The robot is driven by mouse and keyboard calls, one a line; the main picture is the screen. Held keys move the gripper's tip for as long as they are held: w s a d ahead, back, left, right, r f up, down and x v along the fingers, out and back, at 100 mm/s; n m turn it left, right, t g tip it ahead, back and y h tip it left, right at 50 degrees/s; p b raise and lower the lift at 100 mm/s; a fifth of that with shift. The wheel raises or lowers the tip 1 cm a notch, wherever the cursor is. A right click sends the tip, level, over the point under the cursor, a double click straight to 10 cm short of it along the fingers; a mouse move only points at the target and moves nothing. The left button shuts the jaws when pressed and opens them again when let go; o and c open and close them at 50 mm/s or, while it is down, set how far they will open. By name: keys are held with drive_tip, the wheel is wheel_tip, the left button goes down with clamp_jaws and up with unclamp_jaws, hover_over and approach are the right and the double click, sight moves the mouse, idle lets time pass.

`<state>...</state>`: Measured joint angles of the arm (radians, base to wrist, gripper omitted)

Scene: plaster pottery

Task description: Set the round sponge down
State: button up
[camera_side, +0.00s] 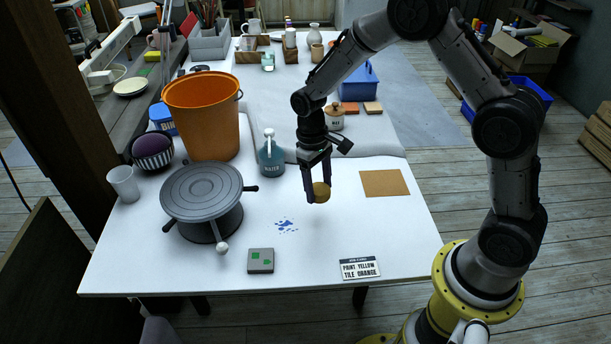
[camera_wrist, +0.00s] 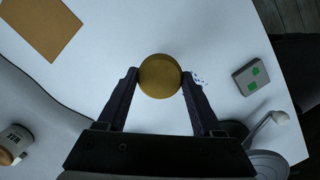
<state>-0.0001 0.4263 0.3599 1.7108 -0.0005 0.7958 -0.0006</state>
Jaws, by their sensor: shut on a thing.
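The round sponge (camera_side: 321,192) is yellow-brown and sits between the fingertips of my gripper (camera_side: 318,180). My gripper is shut on it, a finger on each side. In the wrist view the sponge (camera_wrist: 160,76) shows as a round disc between the two fingers (camera_wrist: 158,88). In the side view the sponge appears to hang above the white table (camera_side: 330,240), but the height of the gap is hard to tell.
A blue spill (camera_side: 286,225) lies left of the sponge. Nearby are a grey tile with green marks (camera_side: 261,260), a banding wheel (camera_side: 202,190), a blue bottle (camera_side: 271,158), a tan square (camera_side: 384,183) and a card (camera_side: 360,268). An orange bucket (camera_side: 203,120) stands behind the wheel.

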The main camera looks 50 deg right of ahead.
drive_tip(key=shift+s, duration=0.25)
drive_tip(key=s+a+r, duration=0.3)
drive_tip(key=s+r, duration=0.1)
drive_tip(key=s, duration=0.3)
hover_over(290, 217)
wheel_tip(290, 217, down, 8)
drive_tip(key=shift+s+d+r, duration=0.1)
drive_tip(key=shift+s+r, duration=0.05)
drive_tip(key=shift+r, duration=0.1)
drive_tip(key=shift+w+f, duration=0.45)
drive_tip(key=shift+f, duration=1.6)
drive_tip(key=shift+f, duration=0.15)
drive_tip(key=o, duration=1.3)
